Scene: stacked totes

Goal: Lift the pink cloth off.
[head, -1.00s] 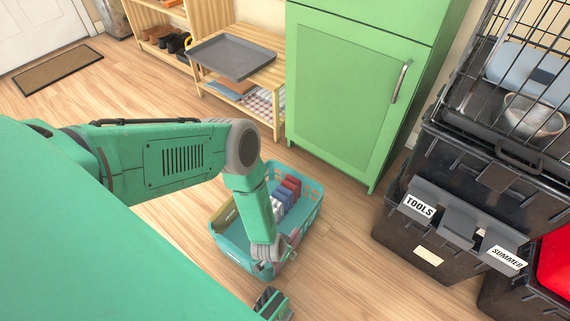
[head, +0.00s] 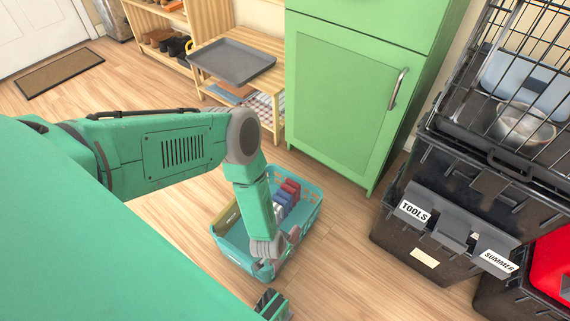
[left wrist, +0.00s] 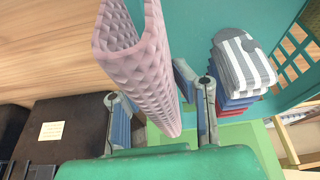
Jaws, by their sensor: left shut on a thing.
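The pink cloth (left wrist: 137,72), with a quilted texture, hangs folded in a U shape in the left wrist view. My left gripper (left wrist: 155,100) is shut on it, with a finger on either side. I cannot tell whether the cloth touches the basket. In the head view my left gripper (head: 283,247) is at the basket's near end, where my wrist hides most of the cloth.
Folded striped, blue and red cloths (left wrist: 242,65) lie in the basket. A green cabinet (head: 345,100) stands behind it. A wooden bench (head: 270,42) holds a grey tray (head: 232,60). Black totes (head: 425,252) are stacked at right beneath a wire crate (head: 530,60). Floor between is clear.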

